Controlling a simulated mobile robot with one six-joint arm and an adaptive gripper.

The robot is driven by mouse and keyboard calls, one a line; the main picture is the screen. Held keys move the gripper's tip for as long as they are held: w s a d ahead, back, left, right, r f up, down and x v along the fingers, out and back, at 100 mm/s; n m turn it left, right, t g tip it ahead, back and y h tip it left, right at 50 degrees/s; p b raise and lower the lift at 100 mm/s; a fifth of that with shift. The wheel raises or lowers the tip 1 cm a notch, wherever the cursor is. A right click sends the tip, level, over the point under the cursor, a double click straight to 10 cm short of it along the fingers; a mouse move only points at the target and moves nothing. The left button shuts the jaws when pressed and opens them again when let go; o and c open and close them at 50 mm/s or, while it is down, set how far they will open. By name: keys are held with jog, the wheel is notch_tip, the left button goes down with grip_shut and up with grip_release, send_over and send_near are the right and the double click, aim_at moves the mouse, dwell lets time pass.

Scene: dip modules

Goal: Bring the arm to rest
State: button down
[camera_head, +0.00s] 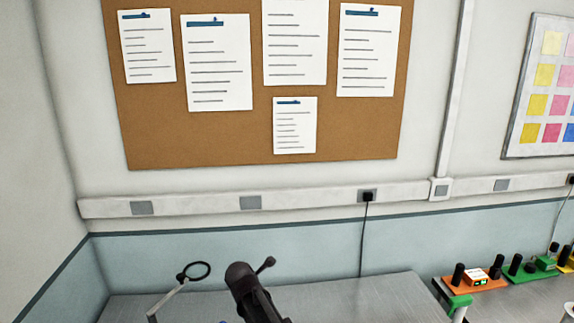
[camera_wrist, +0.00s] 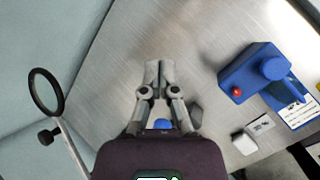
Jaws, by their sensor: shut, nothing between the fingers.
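My gripper (camera_wrist: 153,68) shows in the wrist view, with its two grey fingers together and nothing between them. It is over a bare part of the grey metal bench (camera_wrist: 118,75). A small blue object (camera_wrist: 162,124) shows between the finger linkages, near the gripper's base. I cannot make out my gripper in the head view.
A magnifier ring on a stand (camera_wrist: 61,98) is left of my gripper; its ring also shows in the head view (camera_head: 209,270). A blue device with a red button (camera_wrist: 236,92) and a white block (camera_wrist: 244,143) are at right.

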jog(key=s+d+f+m+g+b, duration=0.2)
jog(key=s+d+m, duration=0.4)
jog(key=d+m, duration=0.3)
jog(key=s+d+f+m+g+b, duration=0.2)
jog(key=s+d+f+m, duration=0.3)
jog(key=d+m, duration=0.4)
jog(key=s+d+f+m+g+y+b, duration=0.1)
jog(key=s+d+f+m+g+b, duration=0.1)
jog(key=s+d+m, duration=0.5)
jog(key=shift+d+f+m+g+b, duration=0.45)
jog(key=shift+d+f+m, duration=0.45)
jog(key=shift+d+m, duration=0.3)
jog(key=shift+w, duration=0.1)
